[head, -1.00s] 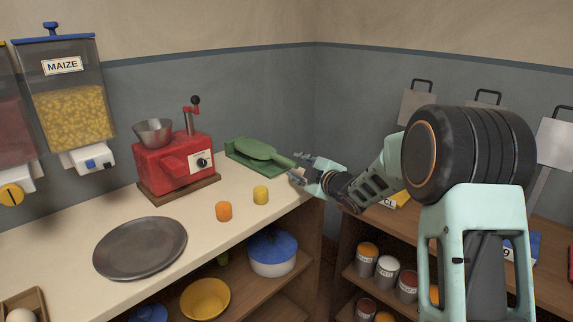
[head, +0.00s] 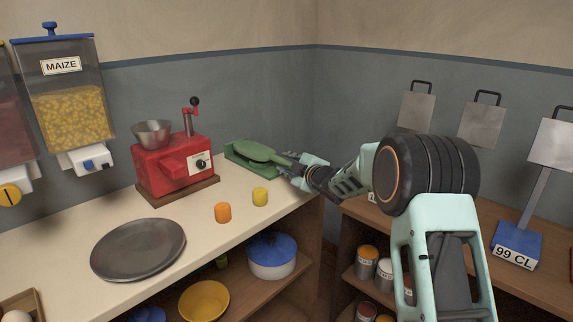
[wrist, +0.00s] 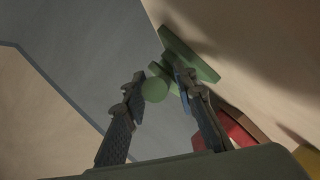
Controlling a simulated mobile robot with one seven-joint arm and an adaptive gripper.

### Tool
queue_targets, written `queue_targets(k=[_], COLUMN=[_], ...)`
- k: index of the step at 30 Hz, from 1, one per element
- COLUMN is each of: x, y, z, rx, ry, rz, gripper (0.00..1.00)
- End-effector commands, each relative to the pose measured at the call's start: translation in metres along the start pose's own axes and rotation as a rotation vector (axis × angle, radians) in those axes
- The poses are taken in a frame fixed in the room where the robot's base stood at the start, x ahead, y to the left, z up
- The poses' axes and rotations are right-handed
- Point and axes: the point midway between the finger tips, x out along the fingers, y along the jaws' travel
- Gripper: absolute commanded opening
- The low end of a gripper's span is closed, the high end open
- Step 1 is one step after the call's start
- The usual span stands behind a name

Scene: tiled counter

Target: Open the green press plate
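The green press stands at the far end of the counter by the wall. Its rounded green plate (head: 254,150) lies flat over the green base (head: 238,160), with a handle pointing right toward my gripper. My gripper (head: 291,163) is at the handle end, right of the plate. In the wrist view my gripper (wrist: 161,82) is open, its two dark fingers apart. The round green handle end (wrist: 154,90) shows between the fingertips, and the green press base (wrist: 188,52) lies beyond. I cannot tell whether a finger touches the handle.
A red mill (head: 172,168) with a crank stands left of the press. An orange cylinder (head: 223,212) and a yellow cylinder (head: 260,196) stand in front. A grey round plate (head: 138,250) lies front left. A wooden shelf with cans (head: 367,262) is below my arm.

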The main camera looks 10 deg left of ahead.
Motion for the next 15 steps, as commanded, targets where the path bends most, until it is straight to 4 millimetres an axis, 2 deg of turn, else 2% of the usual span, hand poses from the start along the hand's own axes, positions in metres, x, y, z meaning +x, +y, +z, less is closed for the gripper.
queue_targets(k=[1,6,15], x=[-0.0001,-0.0002,-0.0004], y=[0.0001,0.0001,0.0003], z=[0.0000,0.0001,0.0001], rx=[0.000,0.000,0.000], ry=[0.000,0.000,0.000], rz=[0.000,0.000,0.000], gripper=[0.18,0.00,0.00])
